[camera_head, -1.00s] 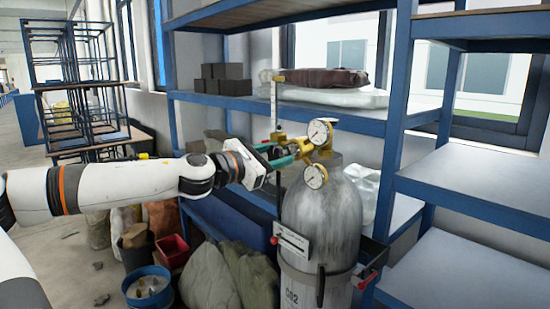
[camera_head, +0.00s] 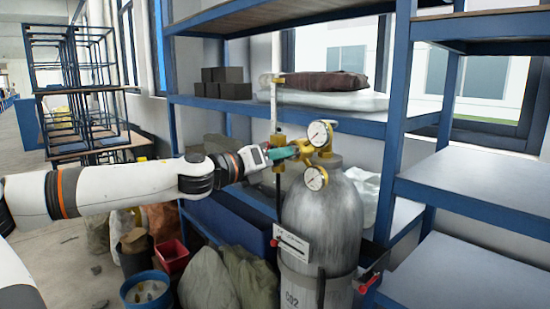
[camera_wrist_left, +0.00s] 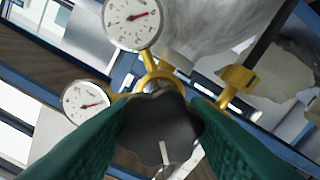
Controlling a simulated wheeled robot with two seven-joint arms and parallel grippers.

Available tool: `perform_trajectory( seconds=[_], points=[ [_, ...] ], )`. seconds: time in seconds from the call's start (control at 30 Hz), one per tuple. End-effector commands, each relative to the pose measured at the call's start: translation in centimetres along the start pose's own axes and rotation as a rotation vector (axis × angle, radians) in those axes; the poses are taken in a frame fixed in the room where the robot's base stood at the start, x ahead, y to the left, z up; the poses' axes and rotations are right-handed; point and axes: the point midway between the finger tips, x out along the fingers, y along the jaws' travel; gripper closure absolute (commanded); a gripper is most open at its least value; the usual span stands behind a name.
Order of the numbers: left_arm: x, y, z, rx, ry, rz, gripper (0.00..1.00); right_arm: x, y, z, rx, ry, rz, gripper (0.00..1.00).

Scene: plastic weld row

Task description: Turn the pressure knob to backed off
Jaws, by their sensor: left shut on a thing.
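The pressure knob (camera_wrist_left: 155,118) is dark and lobed, with a pale pointer line near its lower edge in the left wrist view. It sits on the brass regulator (camera_head: 303,148) at the top of a grey gas cylinder (camera_head: 322,215). My left gripper (camera_head: 293,152) has green fingers, shut on the knob from either side. In the head view the gripper hides the knob. Two round white gauges with red needles, an upper gauge (camera_head: 319,133) and a lower gauge (camera_head: 315,178), are on the regulator. My right gripper is not in view.
A brass flowmeter with a clear upright tube (camera_head: 274,105) stands close beside the gripper. Blue shelving (camera_head: 345,124) is behind, and more shelves (camera_head: 470,180) are at the right. A blue bucket (camera_head: 147,290) and sacks (camera_head: 210,281) stand on the floor below.

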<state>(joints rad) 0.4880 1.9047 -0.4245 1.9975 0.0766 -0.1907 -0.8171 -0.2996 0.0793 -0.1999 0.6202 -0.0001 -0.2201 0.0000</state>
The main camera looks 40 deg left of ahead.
Motion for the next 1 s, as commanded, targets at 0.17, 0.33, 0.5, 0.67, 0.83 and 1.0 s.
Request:
perform_trajectory(
  seconds=[0.17, 0.33, 0.5, 0.67, 0.83, 1.0],
  points=[
    [0.0, -0.02, -0.06, -0.168, 0.002, 0.0, 0.81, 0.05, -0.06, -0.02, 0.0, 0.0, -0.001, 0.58],
    [-0.01, -0.01, -0.11, -0.328, 0.003, 0.0, 0.81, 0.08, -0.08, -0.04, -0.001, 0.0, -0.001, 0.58],
    [-0.01, -0.03, -0.1, -0.491, 0.003, 0.0, 0.81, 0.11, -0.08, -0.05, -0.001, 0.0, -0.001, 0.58],
    [-0.01, -0.02, -0.11, -0.643, 0.003, 0.001, 0.81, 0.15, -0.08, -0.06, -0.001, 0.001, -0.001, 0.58],
    [-0.01, -0.04, -0.1, -0.804, 0.003, 0.001, 0.81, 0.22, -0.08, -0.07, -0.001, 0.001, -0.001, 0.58],
    [-0.01, -0.07, -0.08, -0.965, 0.003, 0.001, 0.81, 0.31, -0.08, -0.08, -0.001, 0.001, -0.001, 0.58]
  ],
)
